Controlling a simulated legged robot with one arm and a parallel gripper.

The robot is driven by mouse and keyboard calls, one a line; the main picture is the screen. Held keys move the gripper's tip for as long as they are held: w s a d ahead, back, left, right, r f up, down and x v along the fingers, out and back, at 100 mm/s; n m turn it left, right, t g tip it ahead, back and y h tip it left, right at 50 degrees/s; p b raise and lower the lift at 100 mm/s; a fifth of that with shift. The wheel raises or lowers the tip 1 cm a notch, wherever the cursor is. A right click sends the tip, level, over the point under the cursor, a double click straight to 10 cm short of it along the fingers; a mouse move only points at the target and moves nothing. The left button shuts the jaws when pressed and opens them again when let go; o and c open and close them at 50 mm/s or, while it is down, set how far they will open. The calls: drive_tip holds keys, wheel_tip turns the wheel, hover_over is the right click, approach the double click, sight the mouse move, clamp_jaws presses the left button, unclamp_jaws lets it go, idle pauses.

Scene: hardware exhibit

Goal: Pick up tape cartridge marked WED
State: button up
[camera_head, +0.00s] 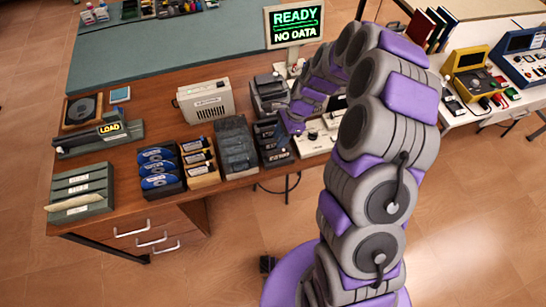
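Dark cartridge-like pieces stand in a grey rack (237,147) near the front edge of the wooden desk. More dark pieces sit in a black stack (271,148) just right of it. Their labels are too small to read, so I cannot tell which, if any, is marked WED. My grey and purple arm rises at the right and bends down over the desk. My gripper (291,122) appears at its far end, by the right side of the black stack. Its fingers are not clear, and I cannot tell whether it touches or holds anything.
A box of blue-labelled items (160,170) and a tan box (199,163) stand left of the rack. A beige machine (206,101) sits behind them. A screen (294,25) reads READY, NO DATA. A LOAD sign (110,129) is at left. Open floor lies in front.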

sight(275, 153)
drive_tip(key=d+f, duration=0.2)
drive_tip(key=shift+s+d+f, duration=0.1)
drive_tip(key=shift+d+f, duration=0.05)
drive_tip(key=shift+d, duration=0.2)
drive_tip(key=shift+a+f+b, duration=0.1)
drive_tip(key=shift+f+b, duration=0.15)
drive_tip(key=shift+b, duration=0.05)
drive_tip(key=a+f, duration=0.3)
drive_tip(key=a+f+b, duration=0.1)
drive_tip(key=shift+s+a+f, duration=0.15)
drive_tip(key=shift+s+a, duration=0.25)
drive_tip(key=shift+d, duration=0.85)
drive_tip(key=shift+c, duration=0.2)
drive_tip(key=shift+d, duration=0.5)
drive_tip(key=shift+c, duration=1.4)
drive_tip(key=shift+a, duration=0.1)
drive_tip(key=shift+c, duration=0.8)
drive_tip(key=shift+a, duration=0.75)
clamp_jaws()
drive_tip(key=shift+d, duration=0.1)
